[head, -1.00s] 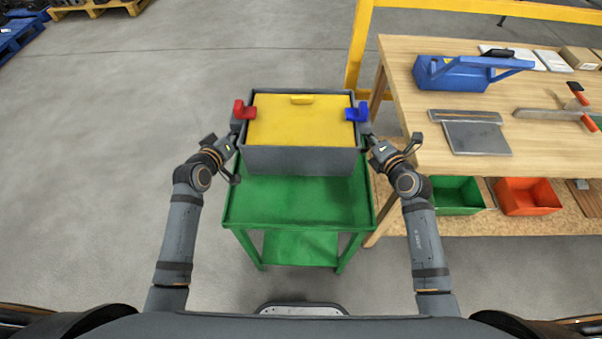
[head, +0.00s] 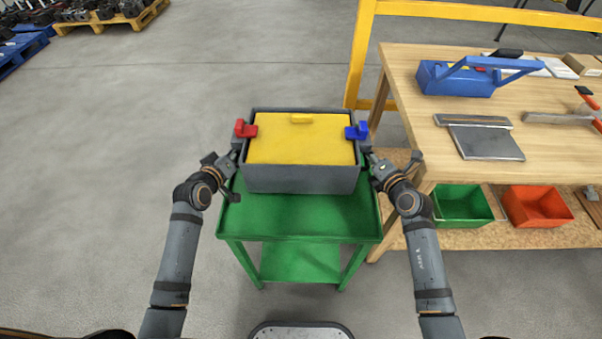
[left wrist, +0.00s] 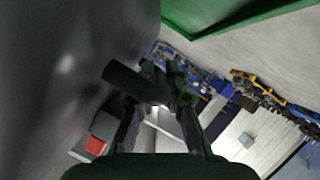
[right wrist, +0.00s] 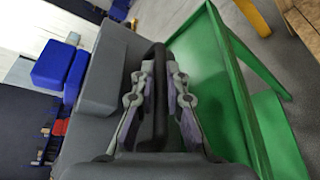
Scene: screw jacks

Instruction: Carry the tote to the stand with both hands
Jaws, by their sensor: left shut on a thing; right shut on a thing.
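The grey tote (head: 303,180) has a yellow top (head: 300,140), a red clip (head: 245,129) at its left and a blue clip (head: 357,131) at its right. It looks level, over the rear part of a green stand (head: 300,220); I cannot tell whether it touches the top. My left gripper (head: 234,160) is shut on the tote's left handle, a dark bar in the left wrist view (left wrist: 135,82). My right gripper (head: 373,163) is shut on the right handle, which shows between the fingers in the right wrist view (right wrist: 160,105).
A wooden workbench (head: 420,110) stands close on the right, with a blue toolbox (head: 455,80) on it and green (head: 462,206) and orange (head: 536,207) bins below. A yellow rail (head: 363,55) runs behind.

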